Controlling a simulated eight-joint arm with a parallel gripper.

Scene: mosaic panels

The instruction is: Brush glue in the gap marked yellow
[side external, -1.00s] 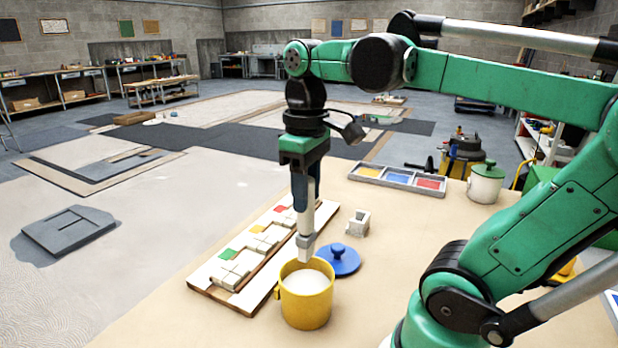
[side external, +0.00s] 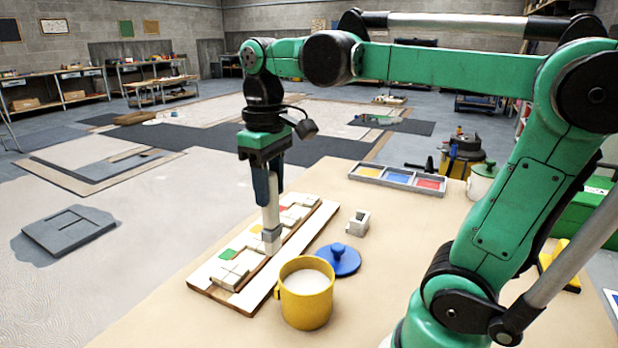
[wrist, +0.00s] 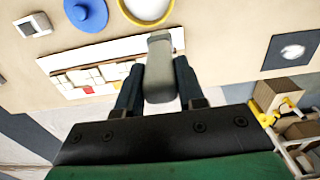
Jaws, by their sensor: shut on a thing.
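My gripper (side external: 266,178) points down and is shut on a brush (side external: 271,222) with a pale handle and grey lower end. The brush also shows between the fingers in the wrist view (wrist: 160,68). The brush's lower end is over the wooden mosaic panel (side external: 228,299), close to the yellow mark (side external: 257,228); I cannot tell whether it touches. The panel carries white tiles with gaps, a green mark (side external: 227,254) and a red mark (side external: 283,208). The brush partly hides the tiles by the yellow mark. A yellow pot (side external: 306,308) of white glue (side external: 306,281) stands in front, right of the panel.
A blue lid (side external: 338,261) lies beside the pot, and a small grey holder (side external: 358,223) stands behind it. The table's right-hand middle is clear.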

